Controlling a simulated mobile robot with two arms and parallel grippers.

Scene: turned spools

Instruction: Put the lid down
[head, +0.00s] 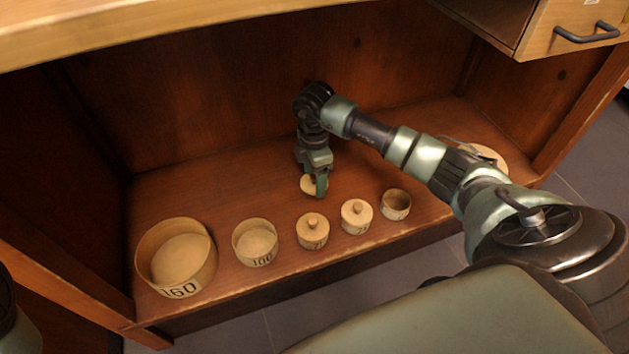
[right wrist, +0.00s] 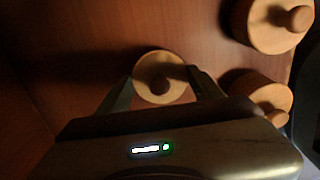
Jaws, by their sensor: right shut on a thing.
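My right gripper (head: 316,190) is shut on a small round wooden lid (head: 307,184), low over the shelf behind the row of pots. In the right wrist view the lid (right wrist: 160,77) sits between the two fingers (right wrist: 160,90), its knob in the middle. I cannot tell whether the lid touches the shelf. A small open pot (head: 396,205) stands at the right end of the row. Two pots with knobbed lids on, one (head: 313,231) and another (head: 356,217), stand beside it. My left gripper is not in view.
A large open round box marked 160 (head: 180,288) and a smaller one marked 100 (head: 258,258) stand at the left. A pale round thing (head: 490,154) lies partly behind my arm at the right. The shelf's back left is clear. A drawer (head: 570,30) overhangs at upper right.

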